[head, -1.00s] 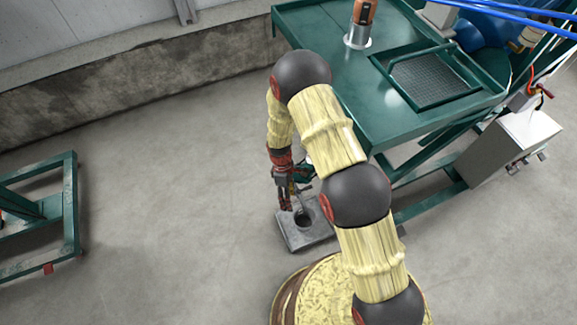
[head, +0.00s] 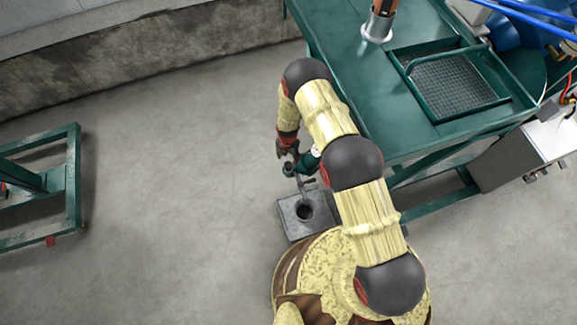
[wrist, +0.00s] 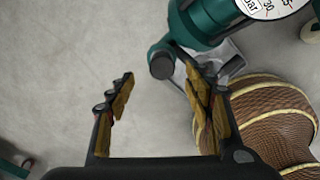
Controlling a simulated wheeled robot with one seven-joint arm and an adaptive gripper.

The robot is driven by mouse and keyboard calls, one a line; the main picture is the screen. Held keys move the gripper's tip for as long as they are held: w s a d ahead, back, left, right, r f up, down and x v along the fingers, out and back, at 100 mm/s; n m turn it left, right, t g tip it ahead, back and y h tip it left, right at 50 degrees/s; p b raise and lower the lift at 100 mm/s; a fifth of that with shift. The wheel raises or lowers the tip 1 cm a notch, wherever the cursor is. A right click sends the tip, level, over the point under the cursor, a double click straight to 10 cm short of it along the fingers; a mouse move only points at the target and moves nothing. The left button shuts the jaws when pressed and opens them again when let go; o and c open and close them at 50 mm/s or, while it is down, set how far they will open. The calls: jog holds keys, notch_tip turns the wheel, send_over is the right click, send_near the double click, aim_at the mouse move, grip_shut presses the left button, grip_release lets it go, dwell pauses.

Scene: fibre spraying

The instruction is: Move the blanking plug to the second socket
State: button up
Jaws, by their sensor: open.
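My gripper (wrist: 160,95) is open with nothing between its fingers. In the head view it (head: 287,152) hangs beside the green table, at the left end of a small green fitting (head: 308,160). In the wrist view this green fitting (wrist: 205,25) carries a round gauge and has a dark round cap (wrist: 162,64) on a short stub, beyond the fingertips and apart from them. The cap may be the blanking plug; I cannot tell. A grey block (head: 293,224) with a dark round hole (head: 304,212) stands below the fitting. I cannot tell which opening is the second socket.
A green table (head: 350,75) with a mesh tray (head: 455,85) and a metal cup (head: 378,27) stands at upper right. A grey box (head: 520,155) is at right. A green frame (head: 75,185) stands at left. Clear floor lies between frame and block.

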aim_at(288, 164)
notch_tip(288, 164, down, 7)
jog(key=b, duration=0.3)
jog(key=shift+s+d+f, duration=0.1)
jog(key=shift+s, duration=0.05)
jog(key=shift+c, duration=0.6)
jog(key=c, duration=1.1)
jog(key=shift+c, duration=0.4)
jog(key=shift+r, duration=0.2)
